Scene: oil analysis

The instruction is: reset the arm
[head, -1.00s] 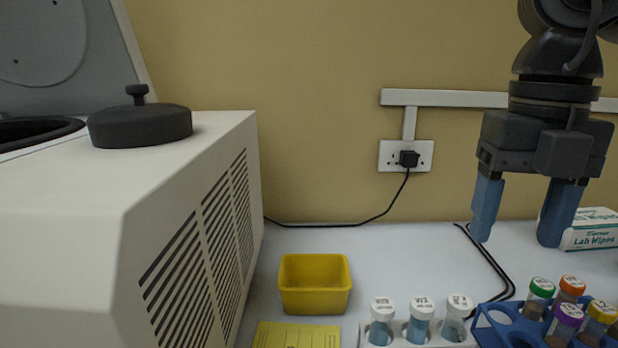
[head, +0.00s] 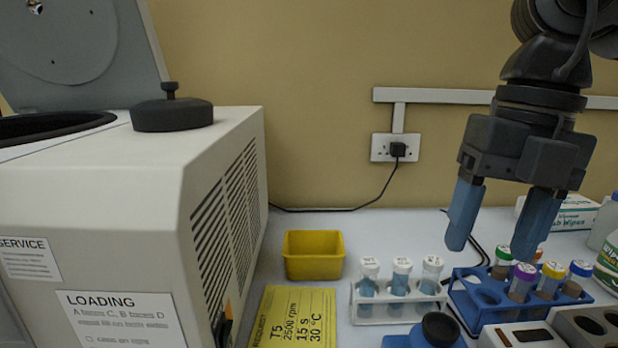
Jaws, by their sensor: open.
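My gripper (head: 492,232) hangs at the upper right with its two blue fingers pointing down. The fingers are apart, with nothing between them. In the picture they overlap the wall's foot and the bench behind the tube racks. A white rack (head: 400,310) with three white-capped tubes (head: 401,280) stands below and left of the fingers. A blue rack (head: 487,307) with several colour-capped tubes stands below them. Part of the orange-capped tube is hidden by a finger.
A large centrifuge (head: 120,215) with raised lid (head: 75,50) fills the left; a dark round cover (head: 172,113) rests on top. A yellow bin (head: 314,262) and yellow card (head: 295,300) lie beside it. A lab wipes box (head: 575,215) and bottles stand right. Bare bench lies behind the white rack.

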